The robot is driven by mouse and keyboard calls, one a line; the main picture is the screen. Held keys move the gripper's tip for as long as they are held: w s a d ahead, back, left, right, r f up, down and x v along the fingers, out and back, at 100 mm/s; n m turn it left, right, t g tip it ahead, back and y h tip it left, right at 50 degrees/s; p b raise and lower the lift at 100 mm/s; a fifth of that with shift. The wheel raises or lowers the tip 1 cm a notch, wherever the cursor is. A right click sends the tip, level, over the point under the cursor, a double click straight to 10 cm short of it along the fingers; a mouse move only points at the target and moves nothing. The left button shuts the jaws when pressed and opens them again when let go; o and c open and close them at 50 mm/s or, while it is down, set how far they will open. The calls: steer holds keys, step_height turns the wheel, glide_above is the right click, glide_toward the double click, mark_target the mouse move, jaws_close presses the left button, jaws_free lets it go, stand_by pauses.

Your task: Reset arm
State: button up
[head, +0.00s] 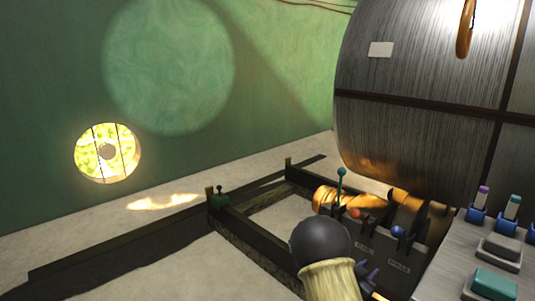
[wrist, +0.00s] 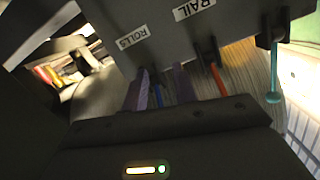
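My gripper (head: 369,273) is low in front of the dark lever panel (head: 375,258) in the head view, partly hidden by my own arm. In the wrist view its two purple fingers (wrist: 162,88) stand apart, with nothing seen clamped. A blue lever (wrist: 157,90) shows between them in that picture; I cannot tell whether they touch it. Its blue knob (head: 398,232) is above the ROLLS label in the head view. A red lever (wrist: 219,82) is beside it, its knob (head: 355,212) above RAIL. A teal lever (head: 341,182) stands upright; it also shows in the wrist view (wrist: 273,75).
A large ribbed metal drum (head: 420,90) fills the upper right. A grey console (head: 462,255) with switches and buttons stands at the right. Dark rails (head: 110,240) run along the pale floor. A round window (head: 92,155) is in the green wall.

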steer(key=s+a+r+n+g+y+p, duration=0.1)
steer(key=s+a+r+n+g+y, duration=0.15)
steer(key=s+a+y, duration=0.3)
steer(key=s+a+r+n+g+y+p, duration=0.1)
steer(key=s+a+n+y, duration=0.3)
steer(key=a+y, duration=0.15)
steer(key=s+a+r+n+g+y, duration=0.1)
steer(key=s+a+r+n+g, duration=0.15)
steer(key=s, duration=0.65)
steer(key=s+a+r+n+g, duration=0.1)
steer(key=s+a+n+g, duration=0.15)
steer(key=s, duration=0.75)
steer(key=w+p+v, duration=0.2)
steer(key=p+v, duration=1)
steer(key=p, duration=0.1)
steer(key=w+r+p+v, duration=0.1)
steer(key=w+p+v, duration=0.2)
steer(key=p+v, duration=0.9)
steer(key=w+p+v, duration=0.3)
steer(key=p+v, duration=1)
steer(key=shift+w+d+r+p, duration=0.3)
steer(key=shift+d+r, duration=0.05)
steer(key=shift+d, duration=0.4)
steer(key=shift+n, duration=0.25)
